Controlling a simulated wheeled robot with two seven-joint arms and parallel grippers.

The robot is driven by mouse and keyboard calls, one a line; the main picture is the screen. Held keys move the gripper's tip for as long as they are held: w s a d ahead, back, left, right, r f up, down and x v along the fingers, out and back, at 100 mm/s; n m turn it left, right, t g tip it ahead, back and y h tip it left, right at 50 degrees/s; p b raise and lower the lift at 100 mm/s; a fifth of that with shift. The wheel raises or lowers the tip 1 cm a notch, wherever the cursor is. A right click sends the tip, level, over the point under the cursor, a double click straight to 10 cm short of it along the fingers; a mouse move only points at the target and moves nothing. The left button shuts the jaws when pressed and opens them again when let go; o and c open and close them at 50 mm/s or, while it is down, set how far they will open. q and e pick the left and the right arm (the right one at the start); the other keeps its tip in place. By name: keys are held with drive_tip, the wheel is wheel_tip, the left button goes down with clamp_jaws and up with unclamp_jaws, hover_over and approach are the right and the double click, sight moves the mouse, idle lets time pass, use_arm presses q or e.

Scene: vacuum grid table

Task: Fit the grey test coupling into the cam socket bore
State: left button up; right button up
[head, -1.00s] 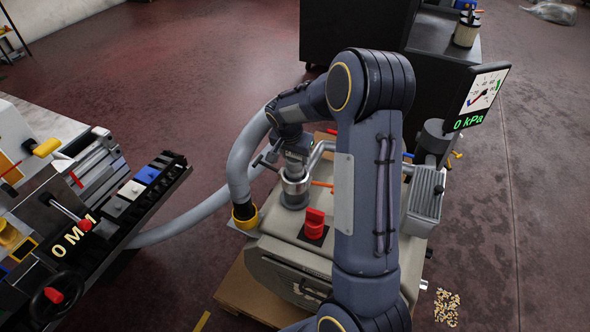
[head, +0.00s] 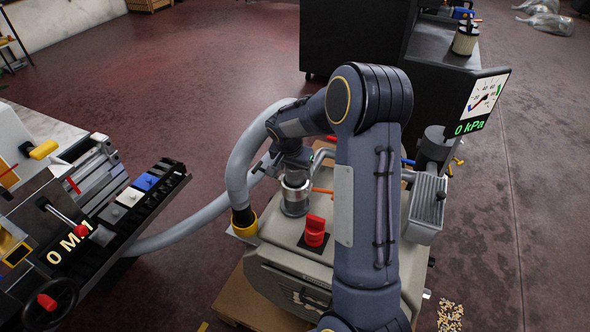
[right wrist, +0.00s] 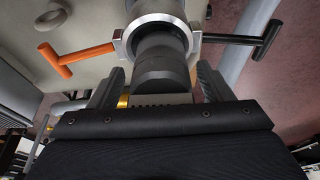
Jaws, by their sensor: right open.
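The grey test coupling (right wrist: 160,72) is a dark grey stepped cylinder in the right wrist view. Its narrower end enters the bright metal ring of the cam socket (right wrist: 126,42); how deep it sits is hard to tell. My right gripper (right wrist: 160,80) is open, with one finger on each side of the coupling and a visible gap at each. In the head view the silver cam socket (head: 295,193) stands on the beige machine, with my right gripper (head: 293,165) right above it. The coupling is hard to make out there. My left gripper is not in view.
An orange cam lever (right wrist: 82,53) and a black one (right wrist: 262,40) stick out on either side of the socket. A red knob (head: 315,232), a grey hose (head: 237,170) and a gauge reading 0 kPa (head: 483,105) stand close by. A control bench (head: 60,220) is at left.

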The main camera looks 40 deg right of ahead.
drive_tip(key=v, duration=0.9)
drive_tip(key=shift+a+r+p, duration=0.1)
drive_tip(key=shift+r+p, duration=0.25)
drive_tip(key=shift+r, duration=0.05)
drive_tip(key=shift+o, duration=0.4)
drive_tip(key=shift+s+r+p, duration=0.15)
drive_tip(key=shift+r+p, duration=0.15)
drive_tip(key=f+y+p, duration=0.1)
drive_tip(key=f+p, duration=0.1)
drive_tip(key=p, duration=0.1)
drive_tip(key=f+n+y+p, duration=0.1)
drive_tip(key=f+p, duration=0.2)
drive_tip(key=s+f+g+y+p, duration=0.1)
drive_tip(key=f+p, duration=0.2)
drive_tip(key=shift+a+f+n+y+p, duration=0.1)
drive_tip(key=shift+a+n+y+p, duration=0.05)
drive_tip(key=shift+n+y+p, duration=0.2)
drive_tip(key=c, duration=1.3)
